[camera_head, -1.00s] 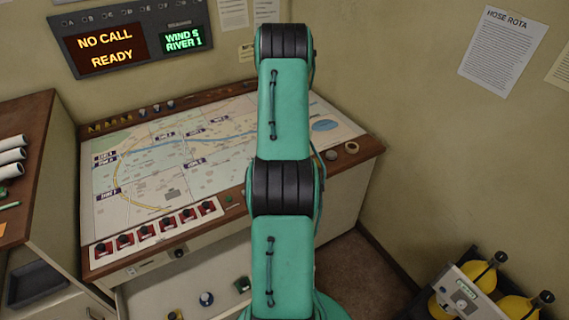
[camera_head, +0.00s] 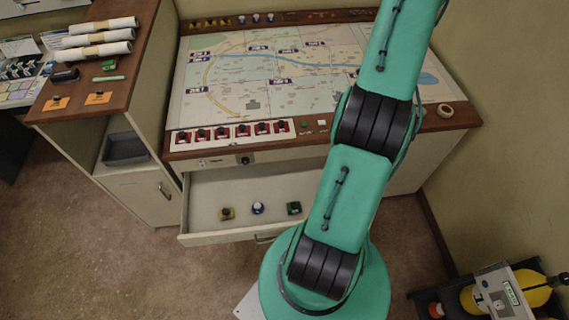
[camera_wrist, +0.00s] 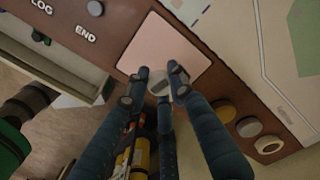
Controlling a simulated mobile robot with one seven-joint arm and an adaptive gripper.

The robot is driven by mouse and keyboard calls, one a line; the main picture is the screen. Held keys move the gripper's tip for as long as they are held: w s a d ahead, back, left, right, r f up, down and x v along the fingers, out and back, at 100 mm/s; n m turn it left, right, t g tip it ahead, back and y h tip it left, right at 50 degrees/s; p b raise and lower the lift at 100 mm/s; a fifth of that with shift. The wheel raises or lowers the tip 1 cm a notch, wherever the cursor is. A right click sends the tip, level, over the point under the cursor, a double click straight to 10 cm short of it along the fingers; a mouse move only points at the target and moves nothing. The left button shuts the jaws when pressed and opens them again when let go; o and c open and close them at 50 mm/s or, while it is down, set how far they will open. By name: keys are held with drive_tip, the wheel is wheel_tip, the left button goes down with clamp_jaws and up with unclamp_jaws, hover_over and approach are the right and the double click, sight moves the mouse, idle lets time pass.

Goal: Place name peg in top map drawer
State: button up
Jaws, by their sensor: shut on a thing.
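My gripper (camera_wrist: 160,88) is shut on a small pale round piece with a grey top (camera_wrist: 161,82), which looks like the name peg. In the wrist view it is over the console's wooden border, beside a pinkish square pad (camera_wrist: 165,48). I cannot tell whether the piece touches the wood. The top map drawer (camera_head: 208,229) is open below the console front in the head view. In it stand a yellow peg (camera_head: 227,213), a blue and white peg (camera_head: 258,208) and a green one (camera_head: 293,208). The arm hides my gripper in the head view.
Several round pieces (camera_wrist: 249,127) sit on the wooden border in the wrist view. The map console (camera_head: 230,110) has red switches (camera_head: 222,132) along its front. A side cabinet with paper rolls (camera_head: 98,38) stands left.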

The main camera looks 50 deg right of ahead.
wheel_tip(320, 180, up, 5)
drive_tip(key=shift+f, duration=0.1)
drive_tip(key=w+a+n+b, duration=0.15)
drive_tip(key=a+b, duration=0.75)
drive_tip(key=a, duration=2)
wheel_tip(320, 180, down, 27)
drive_tip(key=shift+n, duration=0.45)
drive_tip(key=shift+s, duration=0.1)
drive_tip(key=shift+f+b, duration=0.45)
drive_tip(key=shift+f, duration=2.6)
drive_tip(key=shift+f+b, duration=0.45)
drive_tip(key=shift+f, duration=1.45)
